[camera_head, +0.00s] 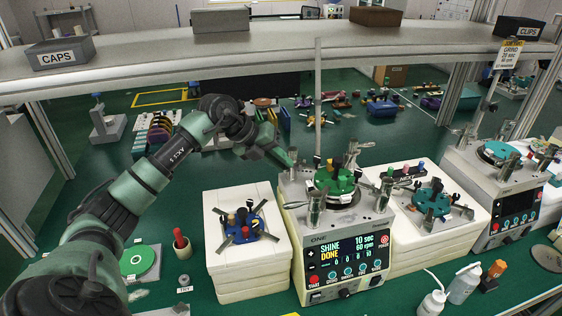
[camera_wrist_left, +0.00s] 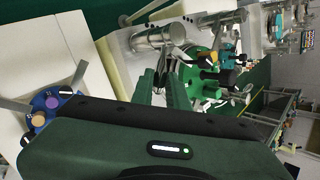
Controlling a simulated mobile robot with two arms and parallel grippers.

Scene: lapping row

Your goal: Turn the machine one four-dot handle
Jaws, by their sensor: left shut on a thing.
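Machine one (camera_head: 350,243) stands at the middle of the bench, its screen reading SHINE DONE, 10 sec, 60 rpm. A green round plate with knobs (camera_head: 336,180) sits on its top among metal clamp posts and handles. My left gripper (camera_head: 290,163) reaches in from the left to the machine's back left corner. In the left wrist view its dark green fingers (camera_wrist_left: 170,85) are closed on a thin handle beside the green plate (camera_wrist_left: 205,75). The fingers hide most of that handle, and I cannot make out its dots. My right gripper is not in view.
A white stack with a blue fixture (camera_head: 242,222) stands left of the machine. A similar stack with a teal fixture (camera_head: 431,202) stands right, before a second machine (camera_head: 495,190). White bottles (camera_head: 434,300) stand at the front right. A thin upright rod (camera_head: 318,100) rises behind machine one.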

